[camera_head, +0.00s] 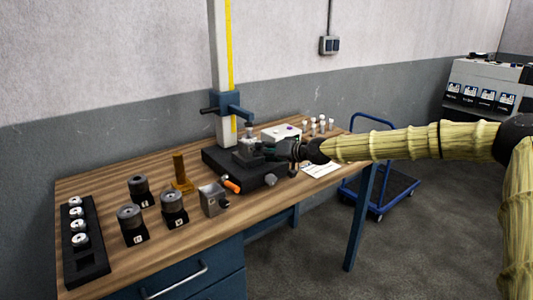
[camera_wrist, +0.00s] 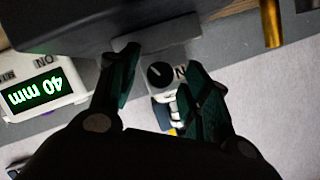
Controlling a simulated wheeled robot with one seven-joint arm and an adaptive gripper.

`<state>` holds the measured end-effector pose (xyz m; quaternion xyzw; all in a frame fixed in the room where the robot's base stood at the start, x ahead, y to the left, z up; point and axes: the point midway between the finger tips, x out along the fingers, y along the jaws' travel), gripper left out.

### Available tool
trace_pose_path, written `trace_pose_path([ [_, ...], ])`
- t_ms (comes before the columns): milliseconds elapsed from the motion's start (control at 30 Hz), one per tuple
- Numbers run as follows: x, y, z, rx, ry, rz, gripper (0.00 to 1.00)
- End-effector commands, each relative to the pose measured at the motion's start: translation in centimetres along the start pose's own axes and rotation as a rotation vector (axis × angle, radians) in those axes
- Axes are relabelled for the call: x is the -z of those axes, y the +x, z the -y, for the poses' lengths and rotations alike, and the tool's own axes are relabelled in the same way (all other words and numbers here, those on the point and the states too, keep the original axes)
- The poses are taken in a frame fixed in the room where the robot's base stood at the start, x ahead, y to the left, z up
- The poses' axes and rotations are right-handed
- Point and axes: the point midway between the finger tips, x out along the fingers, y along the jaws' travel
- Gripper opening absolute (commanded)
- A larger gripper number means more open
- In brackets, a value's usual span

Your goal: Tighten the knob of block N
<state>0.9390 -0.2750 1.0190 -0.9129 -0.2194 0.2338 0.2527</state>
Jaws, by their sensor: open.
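In the wrist view, a small black round knob (camera_wrist: 160,73) with a white pointer line sits on a pale block (camera_wrist: 151,56) marked N. My gripper (camera_wrist: 158,60) is open, with one green-padded finger on each side of the knob. I see a gap to the left finger; the right finger is close beside the N mark, and I cannot tell whether it touches. In the head view, my gripper (camera_head: 270,150) is at the black stand base (camera_head: 225,166), and it and the arm hide the knob there.
A white display (camera_wrist: 38,95) reading 40 mm lies left in the wrist view. A blue-clamped column (camera_head: 227,110) rises behind the base. Several dark cylinders, including one at the front (camera_head: 130,216), a brass post (camera_head: 181,170) and a black rack (camera_head: 84,245) stand left on the wooden bench (camera_head: 190,240).

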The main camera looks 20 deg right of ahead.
Motion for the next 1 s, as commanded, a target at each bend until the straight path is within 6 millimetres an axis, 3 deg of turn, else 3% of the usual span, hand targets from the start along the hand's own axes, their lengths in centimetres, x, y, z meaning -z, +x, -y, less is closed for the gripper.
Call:
trace_pose_path([
  [700,0.1,-8.4,-0.2,-0.001,0.002,-0.003,0.47],
  [1000,0.2,-11.0,-0.1,-0.001,0.001,-0.003,0.47],
])
